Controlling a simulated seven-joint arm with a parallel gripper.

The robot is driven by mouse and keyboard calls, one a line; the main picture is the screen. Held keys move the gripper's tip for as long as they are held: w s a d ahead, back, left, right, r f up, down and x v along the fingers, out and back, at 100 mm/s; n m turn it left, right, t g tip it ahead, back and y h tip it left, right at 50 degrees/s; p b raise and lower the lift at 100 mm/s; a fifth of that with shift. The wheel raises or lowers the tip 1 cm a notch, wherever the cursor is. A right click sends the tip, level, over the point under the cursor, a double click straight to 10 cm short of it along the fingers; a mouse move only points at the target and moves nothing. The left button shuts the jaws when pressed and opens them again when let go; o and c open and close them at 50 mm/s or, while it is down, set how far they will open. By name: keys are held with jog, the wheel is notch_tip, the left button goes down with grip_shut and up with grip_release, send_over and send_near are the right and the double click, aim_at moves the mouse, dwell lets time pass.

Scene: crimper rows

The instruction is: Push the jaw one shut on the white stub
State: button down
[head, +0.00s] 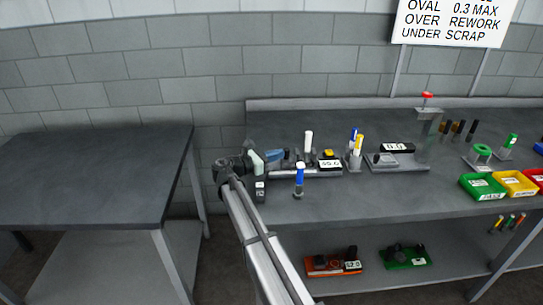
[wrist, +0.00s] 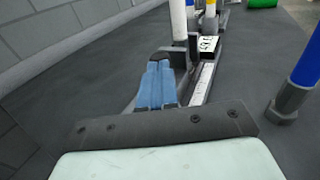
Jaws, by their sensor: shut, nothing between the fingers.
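A dark block (wrist: 181,57) sits at the stub's foot. My gripper (head: 257,162) is at the jaw's left end, shut and empty.
A blue post (head: 299,175) on a grey foot stands in front of the rail, close to my gripper's right. Coloured trays (head: 482,186) lie at the far right. The left table (head: 90,180) is bare.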

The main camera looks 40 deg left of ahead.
jog(key=shift+w+d, duration=0.75)
jog(key=shift+d, duration=0.05)
jog(key=shift+s+a, duration=0.1)
jog(key=v, duration=1.4)
dwell(1.0)
